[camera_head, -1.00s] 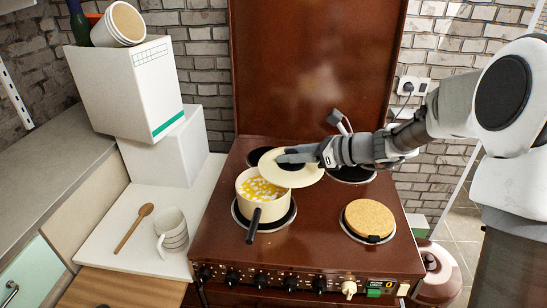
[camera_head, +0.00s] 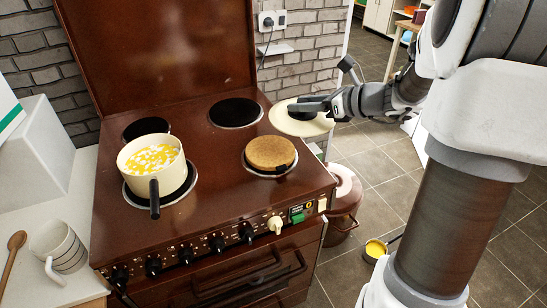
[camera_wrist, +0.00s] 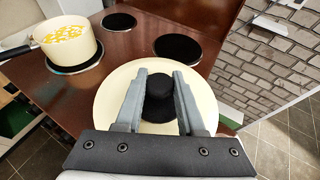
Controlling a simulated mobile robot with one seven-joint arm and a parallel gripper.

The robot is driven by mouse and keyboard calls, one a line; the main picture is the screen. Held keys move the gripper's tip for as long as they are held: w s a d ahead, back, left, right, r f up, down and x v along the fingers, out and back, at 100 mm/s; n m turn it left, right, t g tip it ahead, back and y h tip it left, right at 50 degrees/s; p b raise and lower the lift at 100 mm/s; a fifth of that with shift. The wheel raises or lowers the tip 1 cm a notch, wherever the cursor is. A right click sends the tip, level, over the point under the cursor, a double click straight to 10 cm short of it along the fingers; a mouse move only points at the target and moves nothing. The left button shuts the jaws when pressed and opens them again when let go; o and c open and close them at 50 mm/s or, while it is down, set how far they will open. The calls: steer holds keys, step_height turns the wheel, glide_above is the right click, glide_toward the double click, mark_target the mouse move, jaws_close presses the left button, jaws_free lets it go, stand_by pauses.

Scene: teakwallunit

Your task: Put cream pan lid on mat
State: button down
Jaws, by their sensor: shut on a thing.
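The cream pan lid (camera_head: 283,121) is held by my gripper (camera_head: 293,106) just past the right edge of the stove, behind the cork mat. In the wrist view, my gripper (camera_wrist: 162,90) is shut on the black knob of the lid (camera_wrist: 112,100). The lid looks roughly level and raised. The round cork mat (camera_head: 270,152) lies on the front right burner, to the left of and nearer than the lid. The cream pan (camera_head: 152,172) stands uncovered on the front left burner, with yellow and white food inside; it also shows in the wrist view (camera_wrist: 68,48).
The brown stove (camera_head: 205,180) has two bare back burners. Its raised cover (camera_head: 165,60) stands behind. A brown lidded pot (camera_head: 343,200) and yellow pan (camera_head: 376,248) are low at the right.

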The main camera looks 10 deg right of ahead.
steer(key=d, duration=0.2)
steer(key=s, duration=0.1)
steer(key=shift+d+f+m+t+h, duration=0.3)
steer(key=shift+d+f+m, duration=0.05)
steer(key=shift+d+m, duration=0.05)
steer(key=shift+w+a+f+b, duration=0.1)
steer(key=shift+a+f+b, duration=0.1)
steer(key=shift+f+b, duration=0.2)
steer(key=b, duration=0.3)
glide_above(270, 150)
step_height(270, 150, down, 6)
steer(key=shift+w+f, duration=0.15)
steer(key=shift+f+b, duration=0.75)
steer(key=shift+f, duration=1.15)
steer(key=shift+f, duration=0.2)
steer(key=c, duration=0.5)
jaws_free()
steer(key=shift+r, duration=0.1)
